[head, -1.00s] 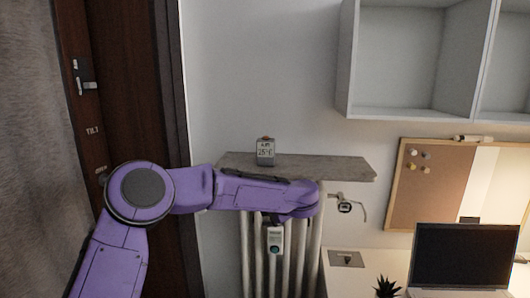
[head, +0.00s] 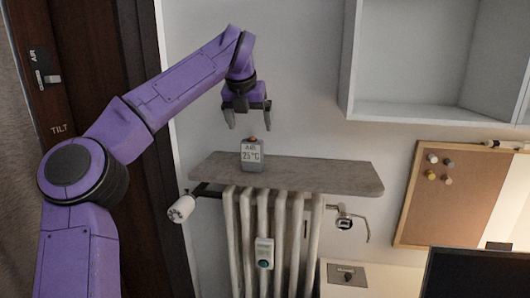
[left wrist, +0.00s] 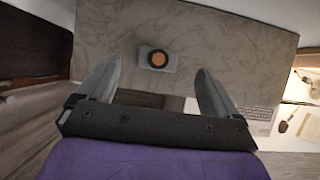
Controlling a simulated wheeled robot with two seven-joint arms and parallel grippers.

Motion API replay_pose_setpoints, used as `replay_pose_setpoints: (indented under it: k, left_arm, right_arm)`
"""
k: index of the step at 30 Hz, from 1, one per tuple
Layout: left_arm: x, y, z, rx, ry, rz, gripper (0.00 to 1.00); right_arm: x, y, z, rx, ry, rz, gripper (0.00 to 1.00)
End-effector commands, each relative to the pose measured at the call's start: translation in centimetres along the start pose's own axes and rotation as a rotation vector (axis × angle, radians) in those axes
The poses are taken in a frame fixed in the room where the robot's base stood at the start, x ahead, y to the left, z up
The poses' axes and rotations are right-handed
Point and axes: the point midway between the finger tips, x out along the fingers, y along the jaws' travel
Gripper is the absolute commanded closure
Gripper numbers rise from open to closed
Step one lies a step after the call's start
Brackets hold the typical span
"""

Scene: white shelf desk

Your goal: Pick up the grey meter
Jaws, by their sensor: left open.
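The grey meter (head: 252,155) stands upright on the grey stone shelf (head: 320,177) above the radiator. Its face reads "AIR 25°C" and an orange knob sits on top. In the left wrist view the meter (left wrist: 146,61) is seen from above, with the orange knob in its middle. My left gripper (head: 248,122) is open and empty, pointing down above the meter and apart from it. In the left wrist view the fingers (left wrist: 158,80) are spread, and the meter lies beyond their tips, between them. My right gripper is not in view.
A white radiator (head: 247,215) with a small device (head: 264,252) hangs below the shelf. A white valve knob (head: 181,208) is at its left. A wall cabinet (head: 425,75), a cork board (head: 435,200) and a dark screen (head: 475,275) are at the right. The shelf's right part is clear.

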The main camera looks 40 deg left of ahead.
Motion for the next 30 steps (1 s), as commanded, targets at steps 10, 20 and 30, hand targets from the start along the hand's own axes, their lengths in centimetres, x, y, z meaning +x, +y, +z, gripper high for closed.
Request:
replay_pose_setpoints:
  k: [10, 20, 30]
  left_arm:
    - [5.2, -0.1, -0.1, 0.001, 0.002, 0.000, 0.06]
    - [10.0, -0.1, -1.2, 0.000, 0.002, 0.002, 0.06]
    - [10.5, -0.1, -1.3, 0.000, -0.001, 0.002, 0.32]
  right_arm:
    - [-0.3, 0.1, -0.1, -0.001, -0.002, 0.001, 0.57]
    - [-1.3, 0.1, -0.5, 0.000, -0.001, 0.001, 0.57]
    - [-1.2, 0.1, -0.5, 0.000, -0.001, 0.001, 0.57]
